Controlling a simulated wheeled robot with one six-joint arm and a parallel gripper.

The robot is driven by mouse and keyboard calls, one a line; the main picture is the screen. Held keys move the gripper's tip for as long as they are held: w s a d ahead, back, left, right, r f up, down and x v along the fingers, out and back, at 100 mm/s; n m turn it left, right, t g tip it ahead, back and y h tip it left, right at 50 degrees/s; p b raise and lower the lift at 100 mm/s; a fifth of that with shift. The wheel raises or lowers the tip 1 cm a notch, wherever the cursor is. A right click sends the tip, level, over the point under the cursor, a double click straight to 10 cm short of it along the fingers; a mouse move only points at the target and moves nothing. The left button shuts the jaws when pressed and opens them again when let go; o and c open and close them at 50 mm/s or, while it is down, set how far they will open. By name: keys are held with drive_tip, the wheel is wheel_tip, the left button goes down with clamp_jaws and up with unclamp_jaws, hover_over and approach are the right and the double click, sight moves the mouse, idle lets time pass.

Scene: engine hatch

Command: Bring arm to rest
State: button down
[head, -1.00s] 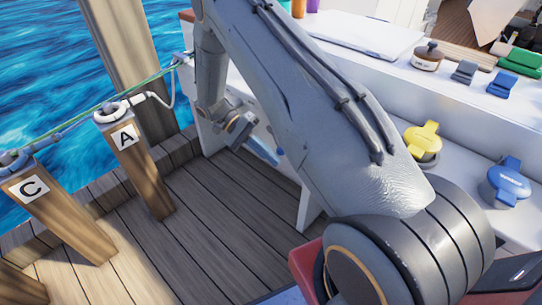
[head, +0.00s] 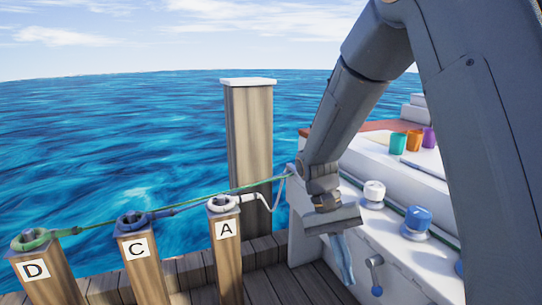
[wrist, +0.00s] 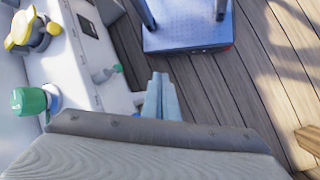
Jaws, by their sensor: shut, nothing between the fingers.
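My arm crosses the right half of the head view and hangs down beside the boat's side. My gripper (head: 346,282) points down at its end, with pale blue fingers. In the wrist view my gripper (wrist: 160,76) shows its two fingers pressed together, with nothing between them. It hangs over the plank deck (wrist: 215,90), apart from the things around it.
Posts marked A (head: 228,250), C (head: 142,265) and D (head: 45,275) stand at left with ropes on them. The white boat side carries a white winch (head: 374,193), a blue winch (head: 417,220) and a lever (head: 375,275). Three coloured cups (head: 414,139) stand behind.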

drive_tip(key=s+a+r+n+t+y, duration=0.2)
drive_tip(key=s+a+r+n+t, duration=0.15)
drive_tip(key=s, duration=0.35)
drive_tip(key=s+a+r+n+t+y, duration=0.2)
drive_tip(key=s+a+r, duration=0.15)
drive_tip(key=s, duration=0.25)
drive_tip(key=d+r+m+p, duration=0.2)
drive_tip(key=d+r+p, duration=0.6)
drive_tip(key=p, duration=0.7)
drive_tip(key=shift+s+d+r+m+h, duration=0.2)
drive_tip(key=shift+d+r+m+h, duration=0.15)
drive_tip(key=shift+d, duration=0.3)
drive_tip(key=shift+d+f, duration=0.1)
drive_tip(key=shift+d, duration=0.05)
